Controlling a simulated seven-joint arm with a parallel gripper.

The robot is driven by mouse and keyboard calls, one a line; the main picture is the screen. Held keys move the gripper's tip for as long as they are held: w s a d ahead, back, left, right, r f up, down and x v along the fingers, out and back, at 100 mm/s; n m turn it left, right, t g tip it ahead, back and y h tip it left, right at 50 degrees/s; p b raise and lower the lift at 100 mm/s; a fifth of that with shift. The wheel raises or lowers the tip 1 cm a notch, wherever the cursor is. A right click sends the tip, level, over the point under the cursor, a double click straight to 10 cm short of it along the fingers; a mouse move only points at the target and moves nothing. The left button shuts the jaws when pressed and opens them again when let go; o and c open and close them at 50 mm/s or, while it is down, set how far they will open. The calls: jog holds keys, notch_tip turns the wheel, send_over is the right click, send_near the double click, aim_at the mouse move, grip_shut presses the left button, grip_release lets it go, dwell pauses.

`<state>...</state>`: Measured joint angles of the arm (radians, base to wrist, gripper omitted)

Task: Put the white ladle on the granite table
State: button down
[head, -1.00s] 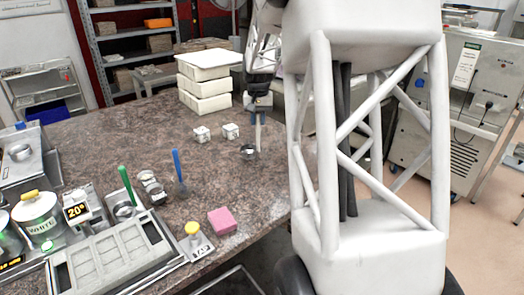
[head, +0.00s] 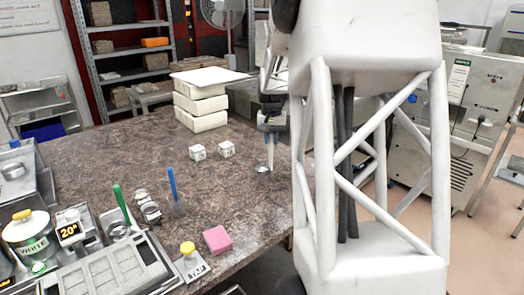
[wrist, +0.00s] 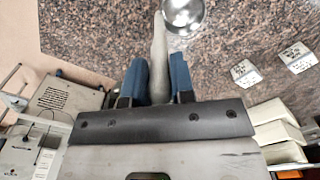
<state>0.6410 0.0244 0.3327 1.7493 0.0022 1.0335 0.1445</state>
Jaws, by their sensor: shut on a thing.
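My gripper (head: 271,126) is shut on the white ladle's handle (head: 272,148). The handle points down, with the metal bowl (head: 262,167) at its lower end, over the right part of the granite table (head: 110,150). I cannot tell whether the bowl touches the table. In the wrist view, the blue fingers of my gripper (wrist: 158,75) close on the pale handle (wrist: 159,45). The shiny bowl (wrist: 184,12) shows at the top edge, over the speckled granite.
Two small white labelled cubes (head: 198,152) stand left of the ladle. A stack of cream blocks (head: 202,103) stands behind. A blue-handled ladle (head: 173,190), a green-handled one (head: 122,205), a pink block (head: 217,239) and a grey mould (head: 110,275) are nearer. Granite around the ladle is clear.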

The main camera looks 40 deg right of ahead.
jog(key=w+d+f, duration=0.1)
jog(key=w+d, duration=0.8)
jog(key=w, duration=0.3)
jog(key=shift+w+f, duration=0.25)
jog(key=shift+w, duration=0.05)
jog(key=shift+f, duration=0.1)
jog(key=shift+f, duration=1.75)
jog(key=c, duration=1)
grip_release()
jog(key=shift+o, duration=0.2)
notch_tip(320, 180, up, 12)
